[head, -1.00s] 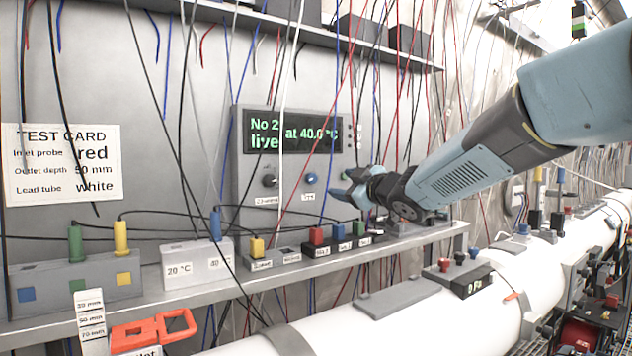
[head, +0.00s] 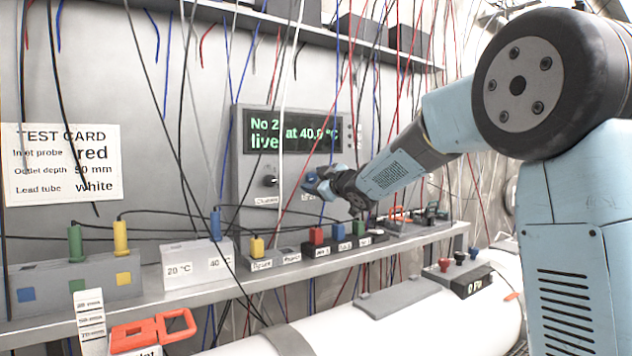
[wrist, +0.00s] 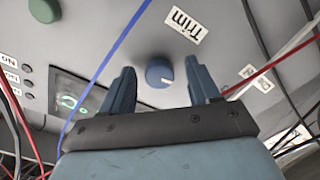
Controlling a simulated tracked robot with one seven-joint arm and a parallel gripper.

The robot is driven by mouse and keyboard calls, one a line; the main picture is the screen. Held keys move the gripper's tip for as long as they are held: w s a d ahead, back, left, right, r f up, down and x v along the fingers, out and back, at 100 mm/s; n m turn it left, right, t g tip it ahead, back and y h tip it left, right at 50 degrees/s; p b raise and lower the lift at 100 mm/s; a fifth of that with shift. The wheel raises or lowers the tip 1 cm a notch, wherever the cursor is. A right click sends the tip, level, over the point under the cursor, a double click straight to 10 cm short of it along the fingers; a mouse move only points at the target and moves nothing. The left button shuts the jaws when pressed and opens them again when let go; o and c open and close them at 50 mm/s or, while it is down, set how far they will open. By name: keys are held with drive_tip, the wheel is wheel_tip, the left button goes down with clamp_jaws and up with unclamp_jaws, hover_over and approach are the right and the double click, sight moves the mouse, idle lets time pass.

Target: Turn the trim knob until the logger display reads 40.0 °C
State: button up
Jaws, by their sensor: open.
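The logger (head: 243,160) is a grey box on the back wall. Its display (head: 290,135) shows green text, "No 2 at 40" and "live"; the digit after the point is hard to read and a hanging cable crosses the text. The blue trim knob (wrist: 159,71) has a white pointer mark and sits beside the "Trim" label (wrist: 184,25) in the wrist view. My gripper (head: 318,182) is in front of the logger's lower right part and hides most of the knob in the head view. In the wrist view its fingers (wrist: 160,78) are open, one on each side of the knob; contact is not visible.
A black knob (head: 270,181) is left of my gripper on the logger. Cables hang in front of the panel, with a blue one (wrist: 98,75) close to a finger in the wrist view. A shelf (head: 225,282) with plug blocks runs below. A white pipe (head: 330,325) lies in front.

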drive_tip(key=shift+c, duration=0.2)
drive_tip(key=c, duration=1)
drive_tip(key=shift+a+m, duration=0.1)
drive_tip(key=shift+m, duration=0.7)
drive_tip(key=o, duration=1)
drive_tip(key=shift+o, duration=0.2)
drive_tip(key=v, duration=1.3)
drive_tip(key=shift+s+d, duration=0.25)
drive_tip(key=shift+d, duration=0.05)
